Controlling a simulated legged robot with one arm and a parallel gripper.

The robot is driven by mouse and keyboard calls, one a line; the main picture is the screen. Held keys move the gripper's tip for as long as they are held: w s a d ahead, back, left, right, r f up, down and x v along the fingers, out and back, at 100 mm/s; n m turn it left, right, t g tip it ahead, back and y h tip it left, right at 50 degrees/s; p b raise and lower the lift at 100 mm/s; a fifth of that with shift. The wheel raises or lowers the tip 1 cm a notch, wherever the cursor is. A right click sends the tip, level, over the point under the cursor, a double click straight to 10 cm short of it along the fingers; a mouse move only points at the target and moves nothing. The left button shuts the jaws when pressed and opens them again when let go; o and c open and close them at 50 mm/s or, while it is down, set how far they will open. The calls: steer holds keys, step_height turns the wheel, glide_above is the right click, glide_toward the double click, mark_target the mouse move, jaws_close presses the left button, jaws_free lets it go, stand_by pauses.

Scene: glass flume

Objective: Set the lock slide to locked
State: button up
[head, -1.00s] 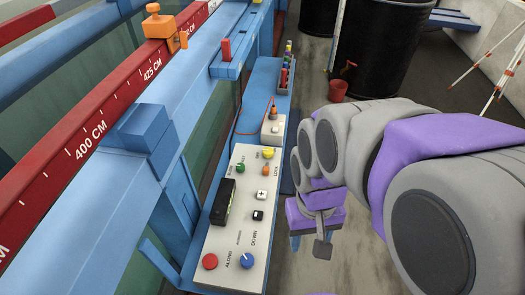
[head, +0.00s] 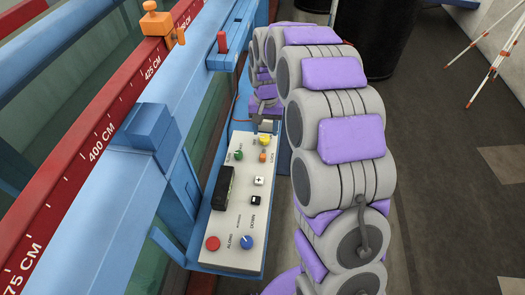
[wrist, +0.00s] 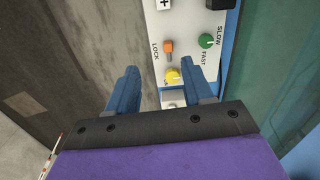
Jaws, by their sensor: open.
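The lock slide is a small orange knob (head: 262,156) near the far end of the grey control panel (head: 232,222). In the wrist view the orange lock slide (wrist: 168,47) sits in a dark slot beside the word LOCK. My gripper (wrist: 160,70) is open and empty, its two blue fingers pointing toward the panel. The slide lies just beyond the fingertips, between their lines. A yellow knob (wrist: 173,76) shows between the fingers. In the head view my fingers are largely hidden by the arm and small.
The panel also carries a green SLOW/FAST knob (wrist: 206,41), a black display (head: 223,188), black and white buttons, a red button (head: 212,243) and a blue knob (head: 247,241). The blue flume rail (head: 150,125) runs along the left. Open floor lies to the right.

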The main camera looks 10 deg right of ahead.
glide_above(263, 155)
step_height(263, 155, down, 3)
steer(key=shift+m, duration=0.3)
step_height(263, 155, down, 17)
steer(key=shift+s+a+f+p, duration=0.1)
steer(key=shift+f+p, duration=0.05)
steer(key=shift+p, duration=0.35)
jaws_close()
stand_by(0.4)
